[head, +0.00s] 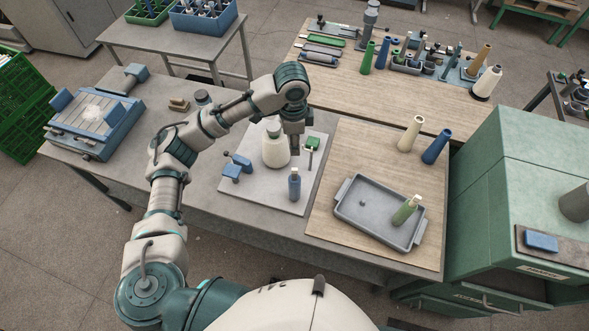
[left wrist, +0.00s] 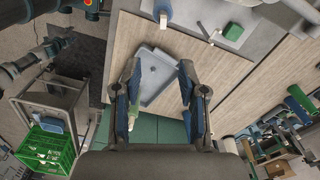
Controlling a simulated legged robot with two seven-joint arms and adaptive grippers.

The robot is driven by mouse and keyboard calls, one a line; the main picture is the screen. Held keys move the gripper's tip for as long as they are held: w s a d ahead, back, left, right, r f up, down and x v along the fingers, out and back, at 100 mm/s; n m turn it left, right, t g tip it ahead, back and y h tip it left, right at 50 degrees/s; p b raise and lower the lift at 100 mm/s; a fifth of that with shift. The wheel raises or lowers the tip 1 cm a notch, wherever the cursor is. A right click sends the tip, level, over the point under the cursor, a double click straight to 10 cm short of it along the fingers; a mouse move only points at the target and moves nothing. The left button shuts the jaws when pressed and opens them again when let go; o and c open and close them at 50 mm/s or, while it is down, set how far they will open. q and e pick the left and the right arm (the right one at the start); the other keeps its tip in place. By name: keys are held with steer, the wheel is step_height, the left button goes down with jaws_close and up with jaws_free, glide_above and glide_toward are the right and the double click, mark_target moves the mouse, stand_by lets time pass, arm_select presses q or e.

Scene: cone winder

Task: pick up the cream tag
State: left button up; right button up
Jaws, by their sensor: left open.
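I cannot make out a cream tag for certain in either view. My left gripper (head: 294,146) points down over the grey mat (head: 238,195), beside a cream bottle (head: 275,150) and a green block (head: 312,144). In the left wrist view its two fingers (left wrist: 159,88) are spread apart, with no object seen held between them. Beyond them lies the grey tray (left wrist: 152,62). My right gripper is not in view.
A blue bottle (head: 294,184) and a blue fixture (head: 235,168) stand on the mat. A cream cone (head: 410,134) and a blue cone (head: 436,147) stand behind the tray. Small tan blocks (head: 179,104) lie at the left. A green cabinet (head: 510,170) borders the right.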

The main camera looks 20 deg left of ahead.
arm_select(q)
steer(key=a+r, duration=0.1)
steer(key=r, duration=0.1)
steer(key=p, duration=0.1)
glide_above(295, 169)
steer(key=f, duration=1.2)
steer(key=shift+s+a, duration=0.25)
steer(key=shift+a, duration=0.15)
steer(key=f, duration=0.3)
steer(key=f+p, duration=0.1)
steer(key=f, duration=0.1)
steer(key=shift+w+d+f, duration=0.15)
steer(key=shift+w+d, duration=0.15)
steer(key=shift+c, duration=0.3)
steer(key=c, duration=0.7)
